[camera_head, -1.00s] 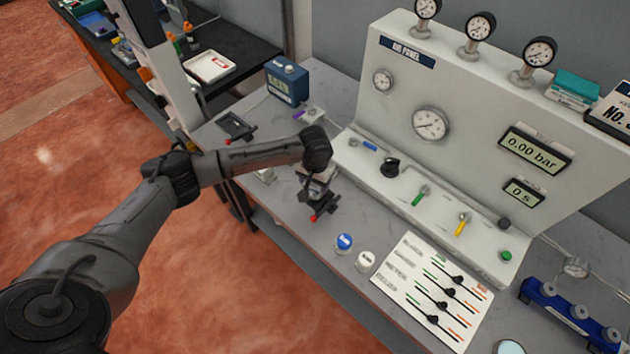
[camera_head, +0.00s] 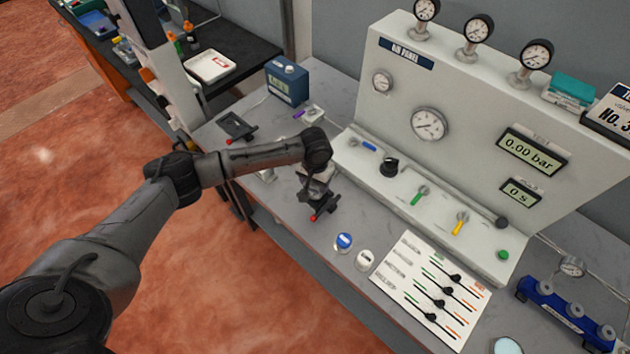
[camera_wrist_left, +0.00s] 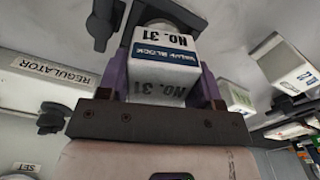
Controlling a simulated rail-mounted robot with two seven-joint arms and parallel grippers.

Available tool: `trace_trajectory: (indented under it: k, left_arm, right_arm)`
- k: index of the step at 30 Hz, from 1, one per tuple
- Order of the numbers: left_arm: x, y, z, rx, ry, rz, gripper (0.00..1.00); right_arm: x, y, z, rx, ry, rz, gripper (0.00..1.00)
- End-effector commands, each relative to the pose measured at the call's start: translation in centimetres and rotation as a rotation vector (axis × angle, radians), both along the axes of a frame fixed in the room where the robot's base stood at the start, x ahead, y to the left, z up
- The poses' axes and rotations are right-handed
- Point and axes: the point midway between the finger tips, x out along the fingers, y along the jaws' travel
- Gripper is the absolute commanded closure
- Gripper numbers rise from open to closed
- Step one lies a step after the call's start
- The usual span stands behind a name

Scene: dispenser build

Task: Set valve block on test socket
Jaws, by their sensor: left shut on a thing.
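My left gripper (camera_head: 317,180) is over the black test socket (camera_head: 322,205) with the red-tipped lever, in front of the air panel. In the left wrist view its purple fingers (camera_wrist_left: 163,75) are shut on the valve block (camera_wrist_left: 163,62), a white block with a blue band, marked NO. 31. In the head view the block is mostly hidden by my wrist. Whether it touches the socket cannot be told. My right gripper is not in view.
The air panel (camera_head: 470,135) stands close behind, with valves along its lower ledge. A blue-capped item (camera_head: 344,242), a white-capped one (camera_head: 365,259) and a printed card (camera_head: 400,281) lie to the right. A second black fixture (camera_head: 236,127) and a blue instrument (camera_head: 287,82) are at left.

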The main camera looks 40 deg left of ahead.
Motion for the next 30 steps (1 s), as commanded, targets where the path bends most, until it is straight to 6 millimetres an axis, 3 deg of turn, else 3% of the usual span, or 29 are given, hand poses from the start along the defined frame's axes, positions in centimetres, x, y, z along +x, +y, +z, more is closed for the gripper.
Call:
trace_trajectory:
  k: [20,21,24,30]
  left_arm:
    - [0.1,0.0,-1.1,0.0,-0.002,0.0,0.83]
    - [0.1,0.0,-1.0,0.0,-0.002,0.0,0.37]
    - [0.1,0.0,-1.0,0.0,-0.002,0.0,0.3]
    - [0.0,0.0,-1.2,0.001,0.001,0.0,0.3]
  right_arm:
    - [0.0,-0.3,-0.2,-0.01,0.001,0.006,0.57]
    - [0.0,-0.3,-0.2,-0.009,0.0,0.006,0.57]
    - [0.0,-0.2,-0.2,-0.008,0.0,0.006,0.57]
    - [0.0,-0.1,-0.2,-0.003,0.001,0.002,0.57]
